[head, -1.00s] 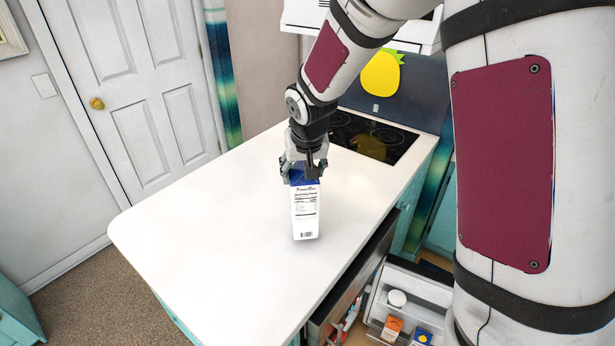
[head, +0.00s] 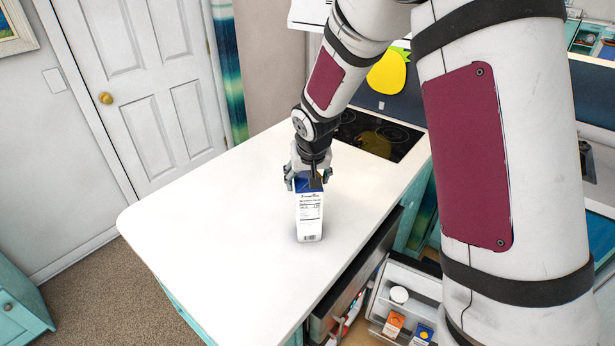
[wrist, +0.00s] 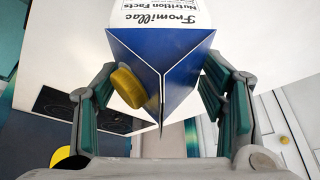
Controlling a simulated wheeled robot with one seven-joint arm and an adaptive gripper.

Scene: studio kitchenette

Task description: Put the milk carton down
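The milk carton (head: 310,217) is white with a blue gabled top and stands upright on the white countertop (head: 225,225). In the wrist view its blue roof (wrist: 185,75) and yellow cap (wrist: 127,86) face the camera, with part of the printed white side beyond. My gripper (head: 309,182) is over the carton's top, one finger on each side. The carton's underside is hidden.
A black cooktop (head: 372,136) lies behind the carton, toward the far end of the counter. An open fridge (head: 400,300) with items in its door is below the counter's right edge. The counter left of the carton is clear.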

